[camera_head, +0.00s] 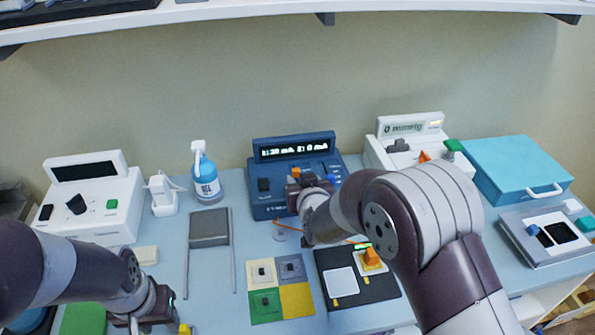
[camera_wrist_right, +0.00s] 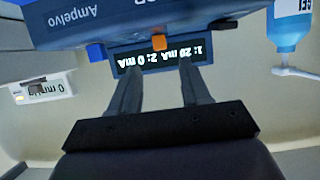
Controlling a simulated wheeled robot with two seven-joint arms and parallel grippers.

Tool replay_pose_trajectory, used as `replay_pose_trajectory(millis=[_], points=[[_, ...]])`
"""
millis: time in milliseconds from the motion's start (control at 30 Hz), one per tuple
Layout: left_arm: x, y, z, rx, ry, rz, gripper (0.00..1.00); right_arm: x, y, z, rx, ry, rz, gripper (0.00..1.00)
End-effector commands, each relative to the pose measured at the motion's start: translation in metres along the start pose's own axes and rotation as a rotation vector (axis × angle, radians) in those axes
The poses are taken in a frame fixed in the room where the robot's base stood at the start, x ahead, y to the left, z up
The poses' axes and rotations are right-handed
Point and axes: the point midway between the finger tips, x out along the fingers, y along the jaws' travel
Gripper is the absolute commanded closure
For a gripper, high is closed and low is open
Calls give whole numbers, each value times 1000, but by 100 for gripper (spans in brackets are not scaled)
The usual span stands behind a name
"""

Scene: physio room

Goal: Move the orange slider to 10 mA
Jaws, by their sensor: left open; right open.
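The dark blue device (camera_head: 268,203) stands at the back middle of the bench. Its display (camera_head: 294,147) reads 1: 20 mA and 2: 0 mA; it shows upside down in the right wrist view (camera_wrist_right: 160,54). The orange slider (camera_wrist_right: 159,42) is on the device, and a bit of it shows in the head view (camera_head: 296,172). My right gripper (camera_wrist_right: 160,70) is open, its fingers to either side of the slider's line; I cannot tell whether they touch it. In the head view my right wrist hides part of the panel. My left gripper (camera_head: 166,317) is open at the lower left, away from the device.
A blue slider (camera_wrist_right: 222,25) is beside the orange one. A gel bottle (camera_head: 206,180) stands left of the device, and a white mmHg unit (camera_head: 400,150) right of it. A black tray (camera_head: 335,262) and coloured squares (camera_head: 297,299) lie in front.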

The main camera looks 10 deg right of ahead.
Motion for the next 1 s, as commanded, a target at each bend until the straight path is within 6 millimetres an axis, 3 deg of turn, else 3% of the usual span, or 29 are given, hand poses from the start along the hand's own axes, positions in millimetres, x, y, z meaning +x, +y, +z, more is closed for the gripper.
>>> replay_pose_trajectory(millis=[100, 300, 500, 767, 900, 1000], points=[[-1, 0, 0, 0, 0, 0, 57, 27, 0, 1, 0, -2, 0, 53], [-2, 0, 0, 0, 0, 0, 57, 60, 0, 0, 1, 0, 0, 53], [-3, 0, 0, 0, 0, 0, 57, 73, 0, 0, 0, 0, -1, 53], [-3, 0, 0, 0, 0, 0, 57, 74, 0, 0, 1, 1, -1, 53], [-3, 0, 0, 0, 0, 0, 57, 73, 0, 0, 1, 1, -1, 99], [-3, 0, 0, 0, 0, 0, 57, 73, 0, 0, 1, 1, -1, 100]])
